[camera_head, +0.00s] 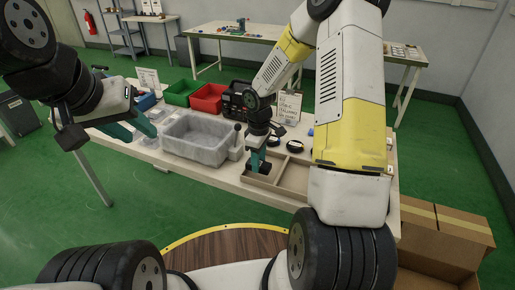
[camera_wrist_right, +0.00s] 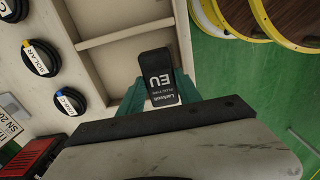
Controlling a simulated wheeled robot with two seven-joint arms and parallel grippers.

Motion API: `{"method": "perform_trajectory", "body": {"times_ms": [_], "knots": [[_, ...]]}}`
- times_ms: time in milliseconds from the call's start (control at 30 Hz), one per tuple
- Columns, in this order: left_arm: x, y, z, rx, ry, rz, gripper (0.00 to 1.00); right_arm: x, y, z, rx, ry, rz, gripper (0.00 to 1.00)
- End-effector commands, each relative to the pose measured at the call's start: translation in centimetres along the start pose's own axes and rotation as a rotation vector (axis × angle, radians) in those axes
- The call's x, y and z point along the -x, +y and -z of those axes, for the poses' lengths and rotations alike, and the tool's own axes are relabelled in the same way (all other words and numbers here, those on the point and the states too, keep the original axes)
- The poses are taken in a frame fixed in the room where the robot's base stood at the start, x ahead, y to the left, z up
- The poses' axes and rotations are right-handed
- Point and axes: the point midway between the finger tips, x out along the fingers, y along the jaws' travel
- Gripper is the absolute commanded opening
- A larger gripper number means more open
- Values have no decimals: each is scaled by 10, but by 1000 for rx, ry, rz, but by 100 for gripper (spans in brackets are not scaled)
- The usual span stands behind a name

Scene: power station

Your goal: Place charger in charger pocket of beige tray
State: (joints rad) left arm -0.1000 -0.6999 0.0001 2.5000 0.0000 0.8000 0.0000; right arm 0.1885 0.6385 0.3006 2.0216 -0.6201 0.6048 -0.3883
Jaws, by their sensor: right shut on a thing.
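A black charger marked "EU" (camera_wrist_right: 158,78) is held between the teal fingers of my right gripper (camera_wrist_right: 160,95) in the right wrist view. In the head view my right gripper (camera_head: 258,163) points down at the left end of the beige tray (camera_head: 262,184). The tray's divider walls (camera_wrist_right: 112,35) show behind the charger in the wrist view. I cannot tell whether the charger touches the tray. My left gripper (camera_head: 134,126) is at the left, over the table's left end, with its teal fingers apart and nothing between them.
A clear grey bin (camera_head: 197,139) stands left of the tray, with green (camera_head: 182,93) and red (camera_head: 209,98) bins behind. Coiled black cables (camera_wrist_right: 40,58) lie beside the tray. A label card (camera_head: 288,106) stands behind it. Cardboard boxes (camera_head: 440,236) are at the right.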

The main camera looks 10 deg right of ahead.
Motion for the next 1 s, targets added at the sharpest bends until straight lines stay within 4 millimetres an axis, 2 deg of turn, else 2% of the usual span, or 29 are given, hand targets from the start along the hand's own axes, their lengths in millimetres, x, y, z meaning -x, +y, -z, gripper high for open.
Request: {"method": "perform_trajectory", "body": {"times_ms": [33,100,267,367,600,967,1000], "knots": [[0,0,0,0,0,0,36,-1,13,-2,-5,2,0,0],[0,0,0,0,0,0,36,-3,26,-5,-4,2,0,0],[0,0,0,0,0,0,36,-4,42,-7,-2,1,0,0],[0,0,0,0,0,0,36,-8,44,-8,1,0,1,0],[0,0,0,0,0,0,36,-38,43,-8,0,-1,3,0],[0,0,0,0,0,0,36,-42,43,-8,0,1,0,0],[0,0,0,0,0,0,36,-42,43,-8,0,1,0,44]]}}
